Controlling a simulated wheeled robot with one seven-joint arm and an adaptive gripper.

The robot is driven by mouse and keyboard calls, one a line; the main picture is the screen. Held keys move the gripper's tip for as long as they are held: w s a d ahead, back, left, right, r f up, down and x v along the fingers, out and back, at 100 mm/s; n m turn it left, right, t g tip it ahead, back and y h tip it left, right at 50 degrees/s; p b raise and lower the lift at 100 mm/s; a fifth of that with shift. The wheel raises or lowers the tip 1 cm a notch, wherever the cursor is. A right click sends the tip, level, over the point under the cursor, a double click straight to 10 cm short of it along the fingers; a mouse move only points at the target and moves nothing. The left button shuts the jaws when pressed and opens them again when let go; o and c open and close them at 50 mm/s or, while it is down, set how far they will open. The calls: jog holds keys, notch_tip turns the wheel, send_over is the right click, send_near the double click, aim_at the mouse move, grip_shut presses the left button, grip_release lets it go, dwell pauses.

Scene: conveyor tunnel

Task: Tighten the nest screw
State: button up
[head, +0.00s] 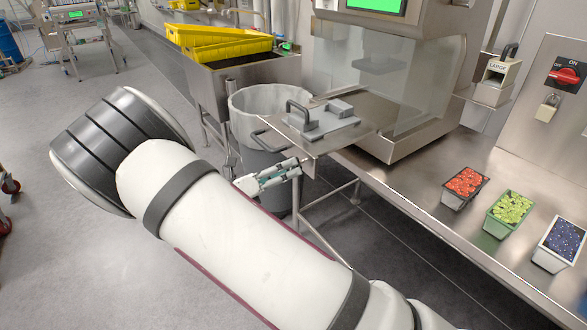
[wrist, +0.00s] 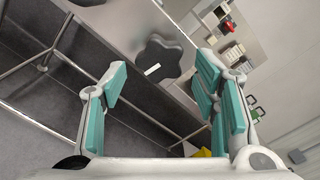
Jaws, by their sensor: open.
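The nest screw appears to be a dark star-shaped knob (wrist: 160,58) with a white mark, seen beside the steel table in the wrist view. My gripper (wrist: 162,80) is open, and the knob shows between and beyond its teal fingers, apart from them. In the head view my gripper (head: 291,170) is low beside the end of the side shelf (head: 315,143). The knob cannot be made out there. A grey plate with a handle (head: 320,120) sits on that shelf.
A lined bin (head: 262,105) stands behind my gripper. The steel bench (head: 415,180) holds trays of red (head: 465,183), green (head: 510,210) and blue (head: 562,240) fruit. Shelf legs (head: 330,215) stand close by. Open floor (head: 90,240) lies to the left.

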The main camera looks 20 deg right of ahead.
aim_at(292, 168)
jog(key=shift+x, duration=1.6)
jog(key=c, duration=1.2)
